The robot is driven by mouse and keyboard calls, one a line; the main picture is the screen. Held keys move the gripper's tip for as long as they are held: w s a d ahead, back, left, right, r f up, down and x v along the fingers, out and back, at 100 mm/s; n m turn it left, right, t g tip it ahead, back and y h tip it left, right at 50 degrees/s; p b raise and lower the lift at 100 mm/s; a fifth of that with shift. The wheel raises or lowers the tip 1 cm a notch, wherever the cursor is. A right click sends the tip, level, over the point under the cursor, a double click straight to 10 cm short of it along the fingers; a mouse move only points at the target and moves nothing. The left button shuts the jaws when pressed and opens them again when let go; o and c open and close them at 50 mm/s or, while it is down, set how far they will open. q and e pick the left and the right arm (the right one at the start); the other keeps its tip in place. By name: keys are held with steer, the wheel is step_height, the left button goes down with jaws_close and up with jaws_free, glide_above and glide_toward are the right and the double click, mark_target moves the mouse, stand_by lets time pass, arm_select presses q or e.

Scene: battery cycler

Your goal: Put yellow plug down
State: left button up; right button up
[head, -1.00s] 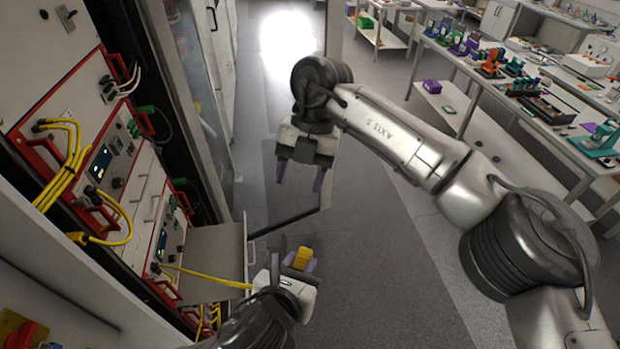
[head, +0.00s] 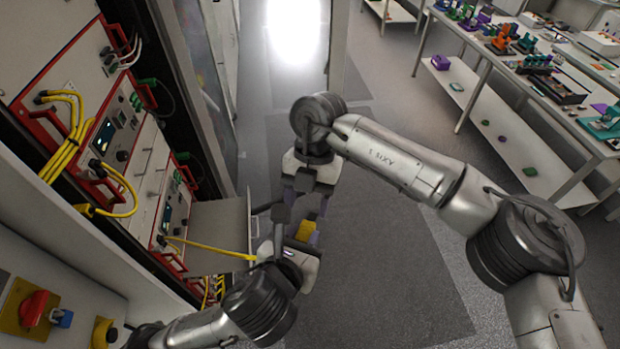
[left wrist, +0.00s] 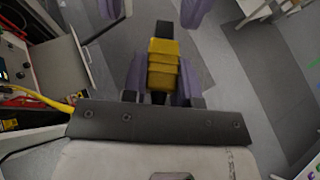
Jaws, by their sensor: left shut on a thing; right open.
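The yellow plug (head: 306,230) is held upright between the purple fingers of my left gripper (head: 303,236), in free space beside the cycler rack. In the left wrist view the yellow plug (left wrist: 163,65) sits between both fingers, which close on its sides. My right gripper (head: 306,203) is just beyond the plug in the head view, open and empty, its fingers pointing toward it. In the left wrist view the tips of my right gripper (left wrist: 155,10) show at the top edge, one on each side and apart from the plug.
The rack (head: 110,150) with red-framed modules and yellow cables stands at left. A grey panel (head: 215,220) juts from it beside my left gripper. A yellow cable (head: 215,247) runs from the rack toward that gripper. Workbenches (head: 535,100) stand at right; the floor between is clear.

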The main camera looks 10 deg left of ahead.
arm_select(q)
steer(key=shift+r, duration=0.1)
arm_select(e)
steer(key=shift+x, duration=1.15)
arm_select(q)
steer(key=shift+d, duration=0.1)
arm_select(e)
steer(key=c, duration=0.5)
arm_select(q)
steer(key=o, duration=0.4)
arm_select(e)
steer(key=shift+a, duration=0.1)
steer(key=c, duration=0.4)
arm_select(q)
steer(key=o, duration=0.5)
steer(key=shift+c, duration=0.2)
arm_select(e)
steer(key=shift+c, duration=0.6)
arm_select(q)
steer(key=o, duration=0.4)
steer(key=shift+c, duration=0.2)
